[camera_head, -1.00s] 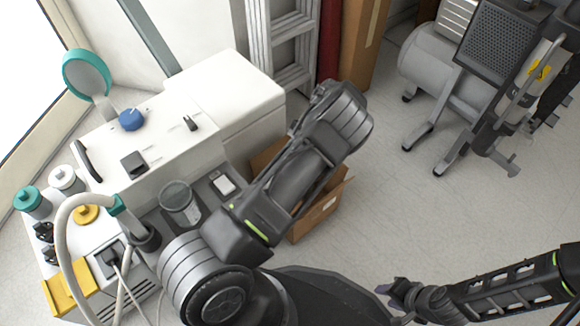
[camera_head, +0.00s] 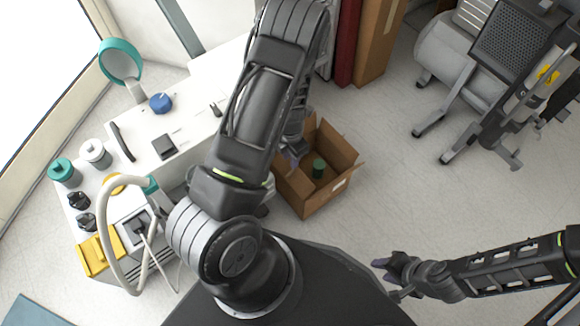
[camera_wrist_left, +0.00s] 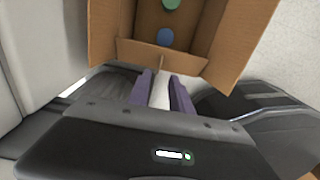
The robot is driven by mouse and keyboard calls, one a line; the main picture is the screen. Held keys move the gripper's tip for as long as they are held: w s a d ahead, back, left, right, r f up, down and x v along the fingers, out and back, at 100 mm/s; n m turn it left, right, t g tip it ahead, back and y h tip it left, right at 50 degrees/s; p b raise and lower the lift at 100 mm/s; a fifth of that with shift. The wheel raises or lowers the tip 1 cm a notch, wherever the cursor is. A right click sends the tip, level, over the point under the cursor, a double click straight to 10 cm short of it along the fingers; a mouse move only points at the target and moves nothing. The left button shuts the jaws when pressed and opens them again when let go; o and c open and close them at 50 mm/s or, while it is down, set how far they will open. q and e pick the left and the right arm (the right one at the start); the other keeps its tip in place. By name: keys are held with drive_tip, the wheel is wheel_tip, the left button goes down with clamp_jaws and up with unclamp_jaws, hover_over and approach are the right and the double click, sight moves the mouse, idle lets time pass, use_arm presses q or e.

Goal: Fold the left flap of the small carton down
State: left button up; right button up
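The small brown carton (camera_head: 318,205) stands on the floor in the head view, its top open and several flaps raised or splayed. A green jar (camera_head: 318,168) is inside it. My left gripper (camera_head: 291,160) is at the carton's left side, partly hidden by my arm, which also hides part of the left flap. In the left wrist view, my two purple left fingers (camera_wrist_left: 163,92) are apart, with nothing visible held, just below the near flap (camera_wrist_left: 160,56); contact is unclear. A blue item (camera_wrist_left: 165,37) also shows inside the carton. My right gripper (camera_head: 384,275) is away from the carton, low in view.
A white cabinet (camera_head: 185,128) with jars and a hose stands left of the carton. Tall brown boxes (camera_head: 380,40) stand behind. A grey compressor (camera_head: 450,58) stands at the back right. The floor right of the carton is clear.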

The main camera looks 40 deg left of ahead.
sight(290, 169)
use_arm(q)
wheel_tip(290, 169, down, 8)
drive_tip(key=b, duration=0.3)
drive_tip(key=shift+r, duration=0.1)
idle(0.4)
clamp_jaws()
idle(1.3)
